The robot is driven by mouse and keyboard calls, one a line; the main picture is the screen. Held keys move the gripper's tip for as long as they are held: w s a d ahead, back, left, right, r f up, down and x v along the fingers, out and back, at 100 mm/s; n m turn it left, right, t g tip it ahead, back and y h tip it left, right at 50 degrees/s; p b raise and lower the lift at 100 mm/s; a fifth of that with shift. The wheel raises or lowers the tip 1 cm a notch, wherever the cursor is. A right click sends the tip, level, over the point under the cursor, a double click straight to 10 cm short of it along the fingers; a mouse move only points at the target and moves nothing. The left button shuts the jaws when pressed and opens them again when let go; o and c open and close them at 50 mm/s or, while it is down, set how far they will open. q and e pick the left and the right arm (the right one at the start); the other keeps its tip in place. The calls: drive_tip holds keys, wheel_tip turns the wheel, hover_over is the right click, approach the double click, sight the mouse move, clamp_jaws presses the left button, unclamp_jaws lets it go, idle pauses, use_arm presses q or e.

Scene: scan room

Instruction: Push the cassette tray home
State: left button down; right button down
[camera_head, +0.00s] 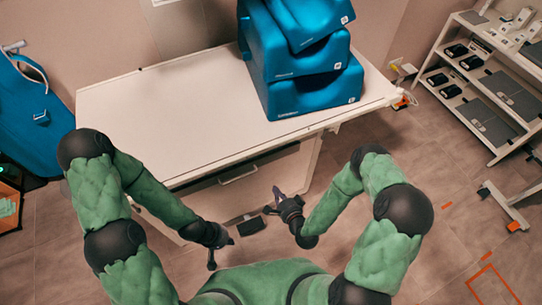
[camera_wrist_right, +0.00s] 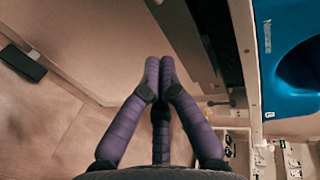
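A wide drawer-like front with a bar handle (camera_head: 238,175) sits under the white table top; I take it for the cassette tray (camera_head: 262,172). I cannot tell how far out it stands.
The white table top (camera_head: 165,120) is bare on its left and carries stacked blue cushions (camera_head: 305,85) on its right. A dark flat box (camera_head: 251,226) lies on the floor between my grippers. A shelf rack (camera_head: 490,85) stands at right, a blue chair (camera_head: 40,125) at left.

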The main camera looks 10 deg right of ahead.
drive_tip(key=b, duration=0.1)
approach(260, 160)
drive_tip(key=w+f, duration=0.2)
drive_tip(key=w+a+f, duration=0.1)
drive_tip(key=w+f, duration=0.1)
drive_tip(key=shift+w+a+f, duration=0.15)
drive_tip(key=shift+w, duration=0.2)
use_arm(q)
drive_tip(key=shift+w+d+f+m, duration=0.1)
drive_tip(key=shift+d+f+m, duration=0.1)
drive_tip(key=shift+f+m, duration=0.2)
use_arm(e)
drive_tip(key=shift+w+a, duration=0.2)
drive_tip(key=shift+w, duration=0.4)
